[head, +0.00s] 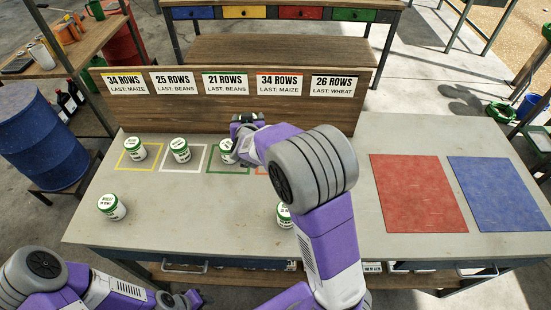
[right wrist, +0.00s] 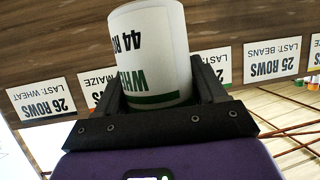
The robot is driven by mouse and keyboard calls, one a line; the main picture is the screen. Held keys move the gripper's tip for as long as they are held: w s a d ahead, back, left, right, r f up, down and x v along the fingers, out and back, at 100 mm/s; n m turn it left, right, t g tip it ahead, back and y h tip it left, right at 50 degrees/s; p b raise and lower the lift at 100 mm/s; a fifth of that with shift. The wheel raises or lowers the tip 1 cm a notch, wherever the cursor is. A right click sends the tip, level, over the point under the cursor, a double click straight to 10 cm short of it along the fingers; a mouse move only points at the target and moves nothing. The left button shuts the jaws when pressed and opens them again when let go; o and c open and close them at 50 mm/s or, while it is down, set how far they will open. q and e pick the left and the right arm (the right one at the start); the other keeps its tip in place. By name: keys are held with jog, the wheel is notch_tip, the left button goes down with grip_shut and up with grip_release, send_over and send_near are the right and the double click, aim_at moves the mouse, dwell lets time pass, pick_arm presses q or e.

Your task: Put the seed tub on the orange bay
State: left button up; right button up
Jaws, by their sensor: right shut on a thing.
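In the right wrist view a white seed tub (right wrist: 150,45) with a green band, lettered WHEAT and 44, sits between the fingers of my right gripper (right wrist: 158,95). The gripper is shut on it. In the head view my right gripper (head: 246,123) is above the back of the bench, before the sign board; I cannot clearly make out its held tub there. The orange bay (head: 262,170) shows only as a sliver of outline right of the green bay, mostly hidden by my right arm. My left gripper (head: 190,299) is at the bottom edge, its fingers unclear.
Tubs stand in the yellow (head: 135,149), white (head: 180,150) and green (head: 228,151) bays. Others stand at front left (head: 112,207) and partly behind my arm (head: 284,215). The sign board (head: 230,110) rises behind. Red (head: 418,192) and blue (head: 500,192) mats lie at right.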

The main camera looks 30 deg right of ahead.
jog(key=w+d+m+g+h, duration=0.1)
jog(key=d+m+g+h, duration=0.25)
jog(key=d, duration=0.25)
jog(key=shift+s+d+f+m+g+h+b, duration=0.15)
jog(key=shift+s+d+f+m+g+h, duration=0.75)
jog(key=shift+f, duration=1.7)
jog(key=shift+s+d+f+m+g+h+b, duration=0.1)
jog(key=shift+s+d+f+m+g+h, duration=0.3)
jog(key=shift+f+m+g, duration=1.55)
jog(key=shift+s+d+f+m+h+b, duration=0.15)
jog(key=shift+s+d+f+m+h, duration=0.45)
jog(key=shift+f, duration=2.65)
jog(key=shift+w+d, duration=0.2)
jog(key=shift+d, duration=0.1)
jog(key=shift+f, duration=0.2)
jog(key=o, duration=1.1)
jog(key=shift+o, duration=0.2)
jog(key=shift+r, duration=0.1)
